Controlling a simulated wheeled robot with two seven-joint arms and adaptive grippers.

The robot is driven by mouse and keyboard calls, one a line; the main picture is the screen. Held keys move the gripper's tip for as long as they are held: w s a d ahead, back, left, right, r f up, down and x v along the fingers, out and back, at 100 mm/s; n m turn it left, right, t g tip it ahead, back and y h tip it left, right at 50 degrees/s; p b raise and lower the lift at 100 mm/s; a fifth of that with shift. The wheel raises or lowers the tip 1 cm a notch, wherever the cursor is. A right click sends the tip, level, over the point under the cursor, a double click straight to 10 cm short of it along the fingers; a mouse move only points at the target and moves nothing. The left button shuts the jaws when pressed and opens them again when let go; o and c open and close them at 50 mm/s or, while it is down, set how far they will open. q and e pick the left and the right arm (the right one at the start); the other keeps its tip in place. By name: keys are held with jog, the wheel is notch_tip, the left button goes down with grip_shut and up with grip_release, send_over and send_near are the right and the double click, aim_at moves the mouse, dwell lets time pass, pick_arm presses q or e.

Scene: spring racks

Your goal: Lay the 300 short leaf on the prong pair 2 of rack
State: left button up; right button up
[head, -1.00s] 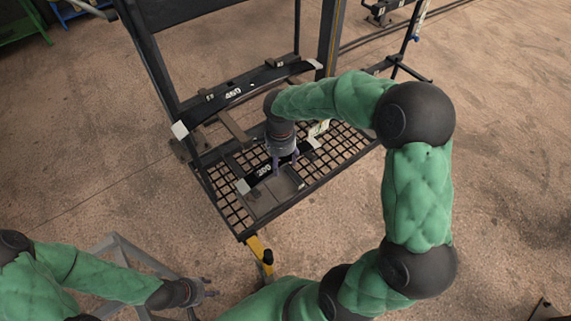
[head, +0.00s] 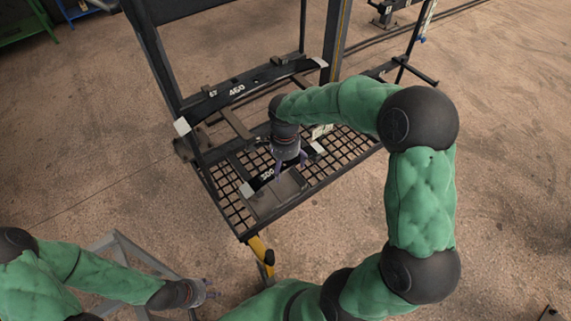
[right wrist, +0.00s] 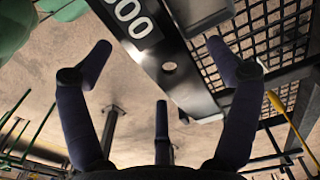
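The 300 short leaf (head: 256,184), a dark bar with pale end pads, lies over the mesh shelf of the rack (head: 240,234). Its printed number and a hole show in the right wrist view (right wrist: 169,68). My right gripper (head: 291,170) is over the leaf's middle and hides part of it. In the right wrist view the right gripper's fingers (right wrist: 160,50) are spread wide, with the leaf beyond and between their tips. My left gripper (head: 210,290) is low at the left, away from the rack, with fingers apart and empty. Which prongs are pair 2 I cannot tell.
A longer leaf marked 460 (head: 240,90) lies across the rack behind the shelf. A dark upright post (head: 334,45) stands behind my right gripper. A grey frame (head: 118,243) stands by my left arm.

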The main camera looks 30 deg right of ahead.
aim_at(285, 167)
jog(key=shift+f, duration=0.1)
jog(key=shift+s+r, duration=0.1)
jog(key=shift+r, duration=3.75)
